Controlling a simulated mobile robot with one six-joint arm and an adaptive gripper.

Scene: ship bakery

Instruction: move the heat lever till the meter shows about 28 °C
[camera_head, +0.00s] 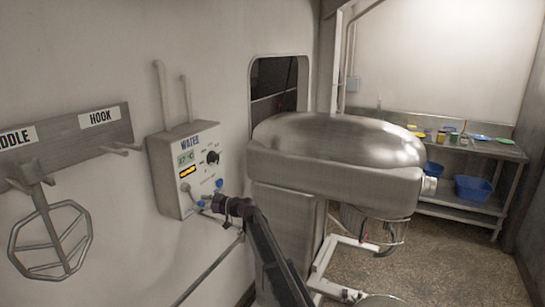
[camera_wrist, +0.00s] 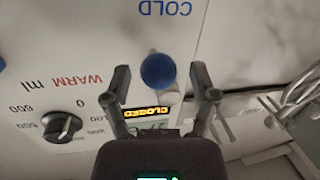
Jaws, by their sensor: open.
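The heat lever appears to be the blue ball knob (camera_wrist: 158,71) on a pale stem, near the printed words COLD and WARM. In the wrist view it sits between the open fingers of my gripper (camera_wrist: 161,78), with gaps on both sides. The meter (camera_wrist: 152,132) is upside down and partly covered by my gripper, so its reading is unclear. It also shows small on the WATER box (camera_head: 186,157) in the head view. My gripper (camera_head: 217,204) is at the lower right of that box, in front of its blue knobs.
A lit CLOSED sign (camera_wrist: 148,113) and a black dial (camera_wrist: 63,127) are on the same panel. A large metal mixer (camera_head: 335,150) stands right of the box. A rack with a wire beater (camera_head: 50,240) hangs at left.

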